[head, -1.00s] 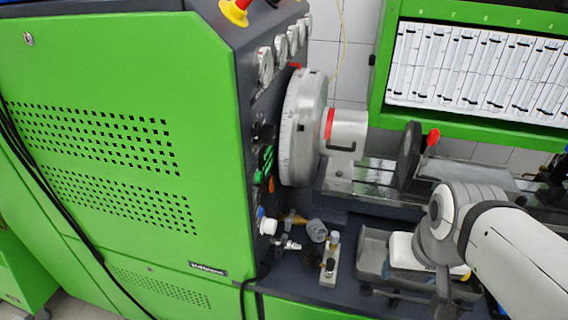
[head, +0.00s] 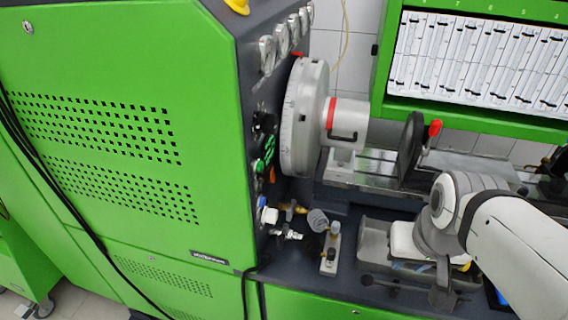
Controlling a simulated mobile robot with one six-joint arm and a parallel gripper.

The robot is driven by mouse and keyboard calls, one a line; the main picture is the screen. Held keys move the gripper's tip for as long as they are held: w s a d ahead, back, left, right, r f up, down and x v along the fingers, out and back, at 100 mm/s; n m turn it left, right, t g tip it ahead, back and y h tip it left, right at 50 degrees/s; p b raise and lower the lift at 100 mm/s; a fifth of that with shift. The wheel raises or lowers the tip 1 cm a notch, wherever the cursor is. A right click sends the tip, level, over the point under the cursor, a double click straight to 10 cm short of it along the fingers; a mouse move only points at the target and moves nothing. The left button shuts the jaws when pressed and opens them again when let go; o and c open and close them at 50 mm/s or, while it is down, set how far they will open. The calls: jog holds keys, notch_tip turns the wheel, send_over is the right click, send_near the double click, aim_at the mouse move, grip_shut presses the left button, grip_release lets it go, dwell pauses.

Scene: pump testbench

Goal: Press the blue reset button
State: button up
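A small blue part (head: 262,201), which looks like the blue reset button, sits low on the dark control panel (head: 262,165) at the right edge of the green cabinet. A white knob (head: 269,215) is just below it. My arm enters from the right and bends down over a grey tray. The dark end of my arm, where my gripper (head: 442,292) sits, is low at the right of the picture, well right of the blue part and apart from it. I cannot make out its fingers or whether they hold anything.
A large round flywheel (head: 303,118) with a silver hub stands right of the panel. Brass and silver fittings (head: 318,220) and a small valve block (head: 331,250) stand between the panel and the tray (head: 374,243). A black cable hangs down the cabinet front.

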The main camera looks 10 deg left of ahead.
grip_shut()
dwell(1.1)
